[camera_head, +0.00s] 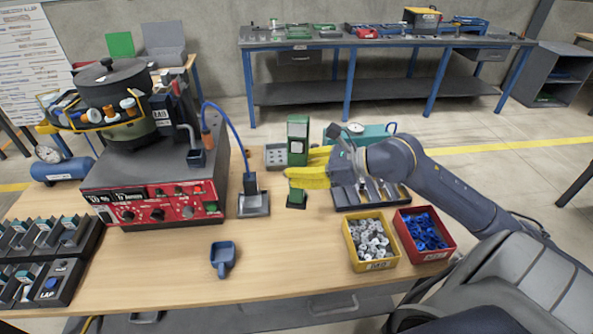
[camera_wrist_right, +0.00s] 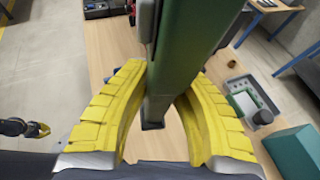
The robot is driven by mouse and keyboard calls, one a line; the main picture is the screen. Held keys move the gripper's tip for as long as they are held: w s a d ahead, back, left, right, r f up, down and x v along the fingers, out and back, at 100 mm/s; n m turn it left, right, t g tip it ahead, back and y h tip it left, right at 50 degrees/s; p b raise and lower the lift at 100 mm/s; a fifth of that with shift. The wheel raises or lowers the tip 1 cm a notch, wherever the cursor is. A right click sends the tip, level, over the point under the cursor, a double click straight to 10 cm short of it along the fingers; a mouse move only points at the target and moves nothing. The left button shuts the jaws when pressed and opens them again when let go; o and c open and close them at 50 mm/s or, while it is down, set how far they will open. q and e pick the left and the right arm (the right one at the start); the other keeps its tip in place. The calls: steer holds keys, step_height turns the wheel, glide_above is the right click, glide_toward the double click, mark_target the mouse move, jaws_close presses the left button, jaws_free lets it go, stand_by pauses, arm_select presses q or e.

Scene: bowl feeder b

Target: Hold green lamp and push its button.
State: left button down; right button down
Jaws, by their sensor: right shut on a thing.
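The green lamp (camera_head: 298,130) is a tall, narrow green block, upright near the middle of the wooden table. My right gripper (camera_head: 308,171) reaches in from the right with its yellow fingers shut on the lamp's middle. The fingers hide that part; a dark green foot shows below them. In the right wrist view the green lamp (camera_wrist_right: 190,50) stands between the curved yellow fingers of the right gripper (camera_wrist_right: 160,110). I cannot make out its button. A small dark and yellow shape at the left edge there looks like my left gripper (camera_wrist_right: 35,129), too small to read.
A red-fronted feeder (camera_head: 155,200) with a black pot stands on the left. A yellow bin (camera_head: 372,262) of grey parts and a red bin (camera_head: 424,240) of blue parts sit front right. A blue scoop (camera_head: 223,258) lies in front. A grey tray (camera_head: 276,155) is behind the lamp.

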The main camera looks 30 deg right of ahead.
step_height(320, 180, down, 19)
steer(key=shift+f, duration=0.2)
stand_by(7.0)
